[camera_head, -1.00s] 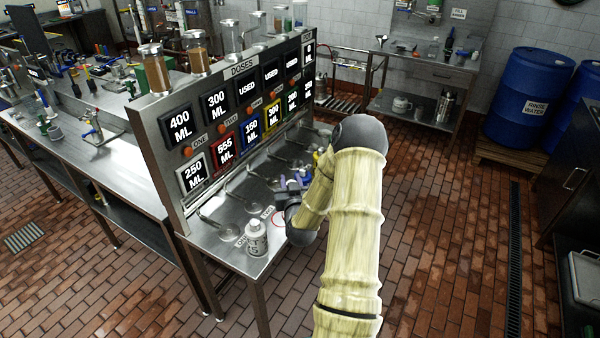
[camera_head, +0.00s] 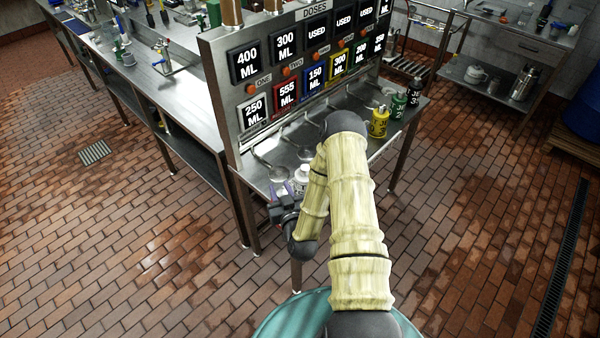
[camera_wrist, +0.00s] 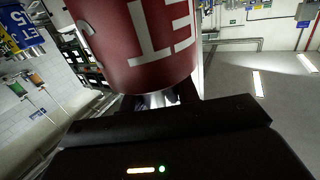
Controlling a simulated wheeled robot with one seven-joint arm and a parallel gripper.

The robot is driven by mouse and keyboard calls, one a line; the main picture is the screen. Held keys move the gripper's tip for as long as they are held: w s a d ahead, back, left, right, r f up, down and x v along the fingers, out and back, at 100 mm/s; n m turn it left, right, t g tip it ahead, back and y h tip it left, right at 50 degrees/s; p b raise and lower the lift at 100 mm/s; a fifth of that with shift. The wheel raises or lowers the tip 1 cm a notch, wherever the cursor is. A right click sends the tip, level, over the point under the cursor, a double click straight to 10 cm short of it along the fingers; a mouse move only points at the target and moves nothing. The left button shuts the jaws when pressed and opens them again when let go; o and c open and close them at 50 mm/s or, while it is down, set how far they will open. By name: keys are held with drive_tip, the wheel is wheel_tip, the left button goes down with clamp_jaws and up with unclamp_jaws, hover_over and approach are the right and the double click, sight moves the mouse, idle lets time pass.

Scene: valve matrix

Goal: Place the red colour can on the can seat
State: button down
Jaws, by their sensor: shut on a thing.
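The red can (camera_wrist: 160,45) fills the top middle of the wrist view, with large white letters on its side. My gripper (camera_wrist: 160,100) is shut on it near its silvery end. In the head view my gripper (camera_head: 280,200) is at the near left end of the steel bench (camera_head: 262,183), low by its front edge. The red can cannot be made out there. A round seat-like disc (camera_head: 280,173) shows on the bench just beyond the gripper. I cannot tell which seat is the red can's; my arm hides part of the bench.
A white can (camera_head: 302,178) stands close to my gripper. Yellow (camera_head: 379,122), green (camera_head: 397,107) and black (camera_head: 414,92) cans stand farther along the bench. The dose panel (camera_head: 310,65) rises behind it. A blue can (camera_wrist: 18,22) shows in the wrist view.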

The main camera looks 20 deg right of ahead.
drive_tip(key=a+f+b, duration=0.2)
drive_tip(key=f+b, duration=0.3)
drive_tip(key=f, duration=0.1)
drive_tip(key=a+f+n+y+b, duration=0.1)
drive_tip(key=a+f+b, duration=0.2)
drive_tip(key=f+b, duration=0.2)
drive_tip(key=shift+s+a+f+y, duration=0.3)
drive_tip(key=shift+s+f, duration=0.15)
drive_tip(key=shift+f, duration=0.3)
